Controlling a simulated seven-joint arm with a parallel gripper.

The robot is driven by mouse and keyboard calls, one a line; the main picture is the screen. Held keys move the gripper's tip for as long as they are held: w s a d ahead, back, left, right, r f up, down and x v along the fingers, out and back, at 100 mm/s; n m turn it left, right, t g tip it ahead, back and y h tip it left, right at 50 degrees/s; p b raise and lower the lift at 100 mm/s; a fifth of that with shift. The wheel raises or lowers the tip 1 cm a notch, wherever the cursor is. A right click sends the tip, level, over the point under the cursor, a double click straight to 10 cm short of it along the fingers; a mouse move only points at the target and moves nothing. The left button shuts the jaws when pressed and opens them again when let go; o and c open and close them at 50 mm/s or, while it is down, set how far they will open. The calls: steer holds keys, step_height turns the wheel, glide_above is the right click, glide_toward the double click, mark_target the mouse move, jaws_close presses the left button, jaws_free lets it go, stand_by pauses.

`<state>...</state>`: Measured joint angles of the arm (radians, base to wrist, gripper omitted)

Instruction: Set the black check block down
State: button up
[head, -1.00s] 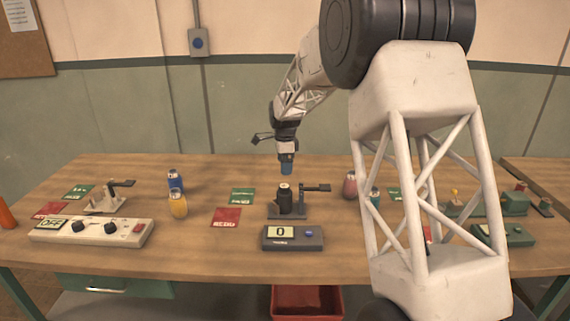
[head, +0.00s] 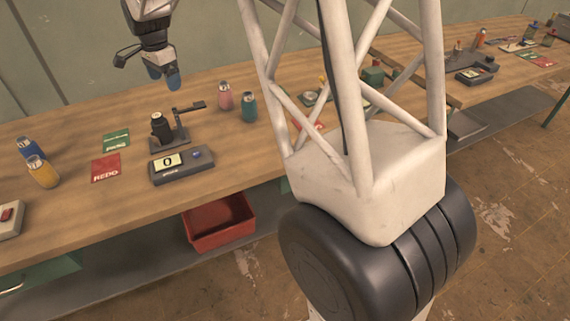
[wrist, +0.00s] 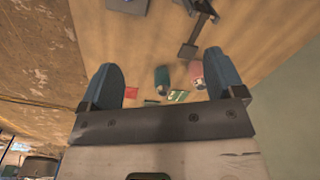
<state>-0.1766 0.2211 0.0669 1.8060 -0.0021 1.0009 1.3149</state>
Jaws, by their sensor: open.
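The black check block (head: 161,129) is a dark cylinder with a pale top. It stands upright on the small dark stand (head: 181,135) with a side arm, behind the grey readout box (head: 182,166), which shows 0. My gripper (head: 164,78) is open and empty, well above the block and apart from it. In the wrist view my two blue fingers (wrist: 166,78) are spread wide with nothing held between them. The stand (wrist: 190,48) shows at the top of that view; I cannot make out the block there.
A red REDO card (head: 106,167) and a green card (head: 116,141) lie left of the stand. Blue (head: 30,147) and yellow (head: 42,172) bottles stand further left. Pink (head: 224,96) and teal (head: 247,103) bottles stand to the right. A red bin (head: 219,222) is below the table.

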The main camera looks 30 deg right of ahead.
steer(key=s+d+r+n, duration=0.2)
steer(key=s+d, duration=0.1)
steer(key=s, duration=0.5)
steer(key=s+d+r+n+t, duration=0.1)
steer(key=s+d+r+n, duration=0.15)
steer(key=s, duration=0.45)
steer(key=s+d+r+n, duration=0.2)
steer(key=s+d+r, duration=0.15)
steer(key=s, duration=0.45)
steer(key=s+d+f+n, duration=0.2)
steer(key=s+f+n, duration=0.1)
steer(key=s, duration=0.9)
steer(key=s+d+f+n+t, duration=0.1)
steer(key=s+d+f+n, duration=0.1)
steer(key=s, duration=1.1)
steer(key=shift+s+d+f+n, duration=0.15)
steer(key=shift+d+f+n, duration=0.25)
steer(key=shift+d+n, duration=0.25)
